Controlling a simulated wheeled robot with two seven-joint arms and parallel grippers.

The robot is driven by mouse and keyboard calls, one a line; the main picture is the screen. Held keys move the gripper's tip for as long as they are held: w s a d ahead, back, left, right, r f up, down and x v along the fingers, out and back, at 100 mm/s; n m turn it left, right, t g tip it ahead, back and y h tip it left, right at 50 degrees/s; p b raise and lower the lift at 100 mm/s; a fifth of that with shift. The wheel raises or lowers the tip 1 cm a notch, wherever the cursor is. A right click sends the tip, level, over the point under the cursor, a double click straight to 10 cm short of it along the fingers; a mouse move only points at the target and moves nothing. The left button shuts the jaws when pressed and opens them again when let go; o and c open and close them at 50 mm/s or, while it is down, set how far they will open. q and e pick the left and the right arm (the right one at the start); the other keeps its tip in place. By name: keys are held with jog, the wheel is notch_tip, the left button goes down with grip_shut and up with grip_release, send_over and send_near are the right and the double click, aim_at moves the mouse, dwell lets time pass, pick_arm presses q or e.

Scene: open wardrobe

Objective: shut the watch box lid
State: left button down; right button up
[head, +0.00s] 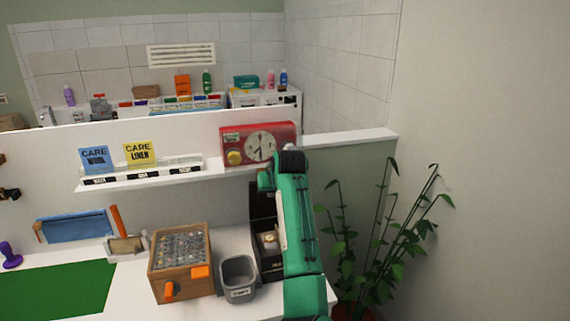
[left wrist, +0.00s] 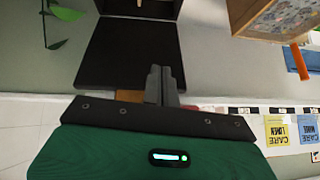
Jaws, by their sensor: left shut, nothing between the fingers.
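The watch box (head: 268,262) is dark and stands on the white counter, partly hidden by my left arm. Its lid (head: 257,203) stands up open at the back, and a pale item shows inside the box. In the left wrist view the lid (left wrist: 112,55) is a dark panel, with a bit of the box (left wrist: 112,6) at the top edge. My left gripper (left wrist: 161,72) is shut and empty, its fingers overlapping the lid's lower right part in that view. I cannot tell whether they touch it. In the head view its fingertips are not clear. My right gripper is not in view.
A grey bin (head: 238,278) and a wooden box with a clear top (head: 180,252) stand left of the watch box. A red timer (head: 258,144) sits on the ledge behind. A plant (head: 385,235) stands at the right.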

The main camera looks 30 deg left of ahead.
pick_arm(q)
jog(key=w+d+r, duration=0.2)
jog(key=w+r, duration=0.1)
jog(key=r, duration=0.3)
jog(key=w+d+r, duration=0.1)
jog(key=w+r, duration=0.1)
jog(key=r, duration=0.5)
jog(key=shift+n+h, duration=0.3)
jog(key=shift+h, duration=0.1)
jog(key=p+x, duration=0.1)
jog(key=x, duration=0.2)
jog(key=p+x, duration=0.1)
jog(key=x, duration=0.2)
jog(key=p+x, duration=0.1)
jog(key=x, duration=0.2)
jog(key=shift+w+r+p, duration=0.15)
jog(key=shift+w+p, duration=0.1)
jog(key=shift+p, duration=0.05)
jog(key=shift+w+a+f, duration=0.2)
jog(key=shift+a+f, duration=0.05)
jog(key=shift+f, duration=0.25)
jog(key=shift+f, duration=0.1)
